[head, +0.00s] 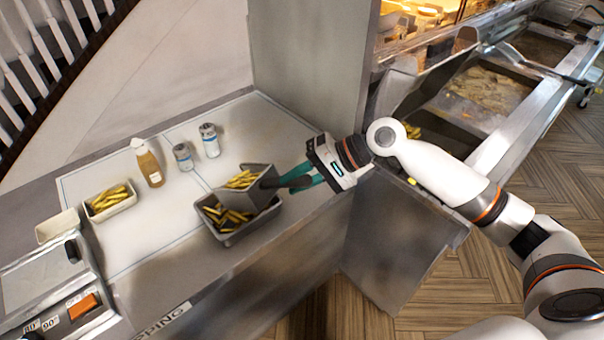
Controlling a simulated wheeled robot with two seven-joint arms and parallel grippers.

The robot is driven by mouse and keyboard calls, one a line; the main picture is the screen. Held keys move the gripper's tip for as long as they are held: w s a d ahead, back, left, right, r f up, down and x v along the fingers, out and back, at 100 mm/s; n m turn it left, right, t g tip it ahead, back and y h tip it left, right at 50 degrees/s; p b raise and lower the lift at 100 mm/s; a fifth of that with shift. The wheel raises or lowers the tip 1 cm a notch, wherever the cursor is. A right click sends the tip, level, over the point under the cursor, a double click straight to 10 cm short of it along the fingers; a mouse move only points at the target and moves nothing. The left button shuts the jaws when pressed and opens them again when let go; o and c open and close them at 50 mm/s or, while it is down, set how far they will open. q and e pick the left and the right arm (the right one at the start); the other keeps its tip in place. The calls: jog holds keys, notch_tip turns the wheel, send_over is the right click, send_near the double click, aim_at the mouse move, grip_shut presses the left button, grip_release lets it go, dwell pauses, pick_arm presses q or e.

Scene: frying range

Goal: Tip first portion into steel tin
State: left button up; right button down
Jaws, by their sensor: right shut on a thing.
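My right gripper (287,181) comes in from the right and is shut on the dark handle end of a grey scoop (262,201). The scoop holds several yellow fries (241,179) and looks slightly tilted. It is right over a dark grey, metal-looking tin (228,243) on the counter, which also has fries (226,217) in it. The scoop hides the tin's back right part; I cannot tell whether they touch. A paler small tin (110,212) with fries stands further left. My left gripper is out of view.
A sauce bottle (149,165) and two shakers, one left (183,157) and one right (210,141), stand behind the tin. An empty pale container (57,226) and a control panel (75,305) are at left. The fryer (480,110) is at right. The counter's left middle (150,225) is clear.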

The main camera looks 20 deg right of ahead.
jog(key=shift+g+h, duration=0.5)
jog(key=shift+h, duration=0.1)
jog(key=shift+w+a+r+p, duration=0.35)
jog(key=shift+r+p, duration=0.2)
jog(key=shift+p, duration=0.45)
jog(key=shift+w+a+r+p, duration=0.25)
jog(key=shift+w+r+p, duration=0.2)
jog(key=shift+p, duration=0.55)
jog(key=shift+w+a+r+p, duration=0.35)
jog(key=shift+r+p, duration=0.25)
jog(key=shift+p, duration=0.4)
jog(key=shift+w+a, duration=0.15)
jog(key=shift+w, duration=0.1)
jog(key=shift+w+a+r+m+g+h, duration=0.55)
jog(key=shift+w+a+r, duration=0.25)
jog(key=shift+w+r, duration=0.25)
jog(key=shift+w+a+r+g, duration=0.2)
jog(key=shift+w+r+g, duration=0.05)
jog(key=shift+r, duration=0.05)
